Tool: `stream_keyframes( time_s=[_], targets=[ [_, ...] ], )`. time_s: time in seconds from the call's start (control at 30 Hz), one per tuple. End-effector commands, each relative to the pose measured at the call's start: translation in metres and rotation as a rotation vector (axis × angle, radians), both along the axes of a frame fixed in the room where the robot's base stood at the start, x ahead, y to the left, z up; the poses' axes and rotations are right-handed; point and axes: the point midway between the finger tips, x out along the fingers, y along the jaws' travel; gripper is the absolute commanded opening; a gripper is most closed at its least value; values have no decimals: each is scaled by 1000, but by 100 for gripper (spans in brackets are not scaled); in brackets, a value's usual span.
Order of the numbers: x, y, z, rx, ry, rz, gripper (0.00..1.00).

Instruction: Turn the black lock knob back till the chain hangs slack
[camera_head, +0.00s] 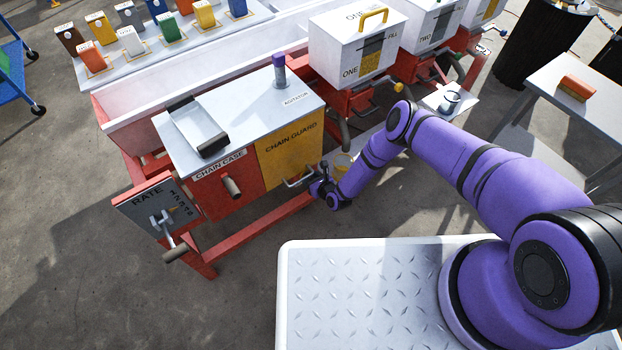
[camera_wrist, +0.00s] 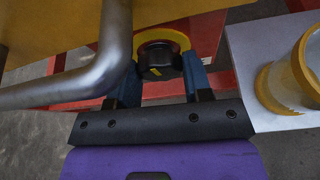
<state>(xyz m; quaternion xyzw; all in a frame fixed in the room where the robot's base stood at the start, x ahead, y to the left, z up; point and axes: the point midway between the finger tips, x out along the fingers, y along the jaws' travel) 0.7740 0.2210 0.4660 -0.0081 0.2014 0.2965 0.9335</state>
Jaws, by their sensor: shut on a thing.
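The black lock knob (camera_wrist: 160,62) sits inside a yellow ring in the wrist view, against a red part of the machine. My gripper (camera_wrist: 161,74) has its two blue fingers on either side of the knob and is shut on it. In the head view my gripper (camera_head: 319,186) is low at the right front corner of the yellow chain guard (camera_head: 290,142), and the knob is hidden there. No chain can be made out in either view, so its slack cannot be told.
A bent grey metal handle (camera_wrist: 88,82) passes close at the left of my fingers. A yellow-rimmed container (camera_wrist: 307,62) stands on a pale ledge at the right. The red chain case (camera_head: 226,182) and the RATE plate (camera_head: 158,207) with its crank are further left.

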Motion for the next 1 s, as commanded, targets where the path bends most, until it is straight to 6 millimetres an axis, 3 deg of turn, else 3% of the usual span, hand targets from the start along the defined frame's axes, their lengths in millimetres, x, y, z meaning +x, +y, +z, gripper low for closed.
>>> stream_keyframes(
  time_s=[0.37, 1.0],
  targets=[
    [-1, 0, 0, -99, -68, -3, 22],
    [-2, 3, -1, -484, -327, 1, 22]
  ],
)
